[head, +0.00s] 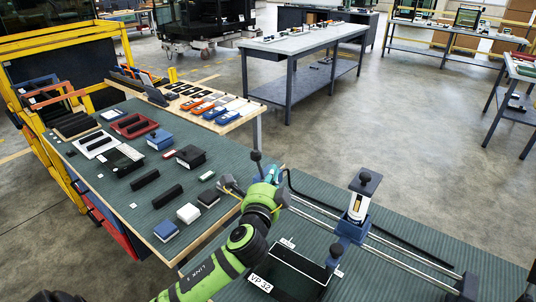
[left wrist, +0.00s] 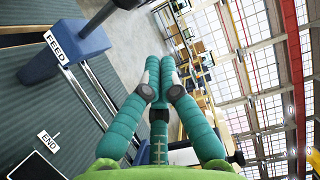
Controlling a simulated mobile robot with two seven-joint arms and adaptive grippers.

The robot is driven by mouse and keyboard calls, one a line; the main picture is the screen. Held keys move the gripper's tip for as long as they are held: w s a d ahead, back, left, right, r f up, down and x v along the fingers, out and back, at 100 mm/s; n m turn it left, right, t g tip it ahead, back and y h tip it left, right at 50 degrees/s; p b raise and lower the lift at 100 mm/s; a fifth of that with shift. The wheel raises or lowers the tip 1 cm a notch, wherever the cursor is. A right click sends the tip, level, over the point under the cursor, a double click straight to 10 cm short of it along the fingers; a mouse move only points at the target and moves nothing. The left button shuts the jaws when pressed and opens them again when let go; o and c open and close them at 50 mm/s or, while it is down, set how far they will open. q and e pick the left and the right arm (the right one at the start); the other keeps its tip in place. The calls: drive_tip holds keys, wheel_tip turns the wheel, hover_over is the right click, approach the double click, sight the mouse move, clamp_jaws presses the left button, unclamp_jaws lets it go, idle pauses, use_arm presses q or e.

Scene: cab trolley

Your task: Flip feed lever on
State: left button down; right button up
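The feed lever is a black stem with a dark knob (head: 256,156), rising just beyond my left gripper (head: 268,176) in the head view. In the left wrist view, the blue block labelled FEED (left wrist: 68,54) is at the upper left, and the dark lever stem (left wrist: 97,18) runs from it to the top edge. My left gripper also shows in the left wrist view (left wrist: 159,62); its teal fingers are together with nothing between them. The fingers are apart from the lever there. In the head view, my gripper hides most of the block. My right gripper is out of view.
A pair of rails (head: 410,257) carries a blue carriage with a black-knobbed upright (head: 360,200) to the right. A dark open box labelled VP 32 (head: 290,275) lies in front. The left bench (head: 115,190) holds several blocks. An END label (left wrist: 48,141) is below FEED.

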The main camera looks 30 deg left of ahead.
use_arm(q)
drive_tip(key=p, duration=0.4)
hover_over(259, 167)
drive_tip(key=d, duration=0.3)
drive_tip(key=shift+s+a, duration=0.1)
drive_tip(key=shift+s, duration=0.05)
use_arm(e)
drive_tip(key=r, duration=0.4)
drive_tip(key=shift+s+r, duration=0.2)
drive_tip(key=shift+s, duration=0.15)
use_arm(q)
drive_tip(key=shift+f, duration=0.1)
